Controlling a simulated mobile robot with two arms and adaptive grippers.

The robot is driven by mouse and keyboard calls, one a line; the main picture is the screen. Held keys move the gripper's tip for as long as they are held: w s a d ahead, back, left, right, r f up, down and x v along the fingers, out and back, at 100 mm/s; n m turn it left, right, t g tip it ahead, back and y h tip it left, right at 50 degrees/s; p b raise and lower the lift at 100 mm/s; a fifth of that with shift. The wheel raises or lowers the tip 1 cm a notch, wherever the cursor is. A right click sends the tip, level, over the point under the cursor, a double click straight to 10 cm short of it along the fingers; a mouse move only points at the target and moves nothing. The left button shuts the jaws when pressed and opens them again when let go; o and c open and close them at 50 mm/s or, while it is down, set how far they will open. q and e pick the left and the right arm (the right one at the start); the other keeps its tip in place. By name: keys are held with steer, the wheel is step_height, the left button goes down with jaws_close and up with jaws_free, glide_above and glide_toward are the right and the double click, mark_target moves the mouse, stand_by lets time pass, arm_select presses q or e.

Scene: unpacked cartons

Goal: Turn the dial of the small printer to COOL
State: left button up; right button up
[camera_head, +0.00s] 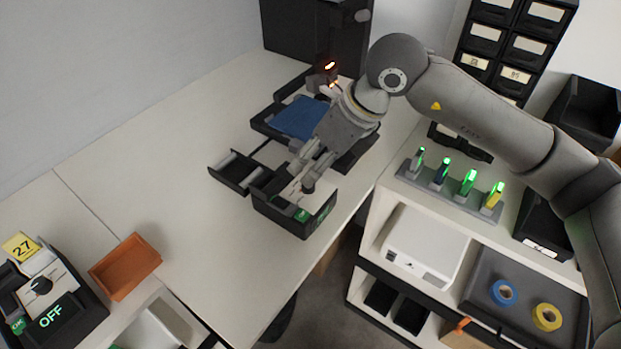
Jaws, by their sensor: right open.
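A small black device with a light top panel (292,198) stands at the table's right edge. A green key and a green-lit front display show on it, but I cannot read the display. My right gripper (302,180) is open, pointing down over this panel, with its fingertips at or just above it. Its dial is hidden by the fingers, and I cannot tell whether they touch it. A second black device (62,316) at the lower left has a dark dial, a green OK key, a display reading OFF and a yellow tag 27. My left gripper is out of view.
An orange tray (126,266) lies near the second device. A black tray with blue cloth (298,118) is behind my right gripper. A lower shelf at right holds a grey rack (450,192) with several green-lit items. The table's left middle is clear.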

steer(key=shift+t+h, duration=0.3)
steer(key=shift+h, duration=0.3)
steer(key=w+f+p, duration=0.1)
steer(key=f, duration=0.2)
steer(key=w+f+p, duration=0.1)
steer(key=f, duration=0.2)
steer(key=w+f, duration=0.2)
steer(key=f, duration=0.1)
steer(key=shift+a+f+p, duration=0.35)
steer(key=shift+a+p, duration=0.05)
steer(key=shift+s, duration=0.1)
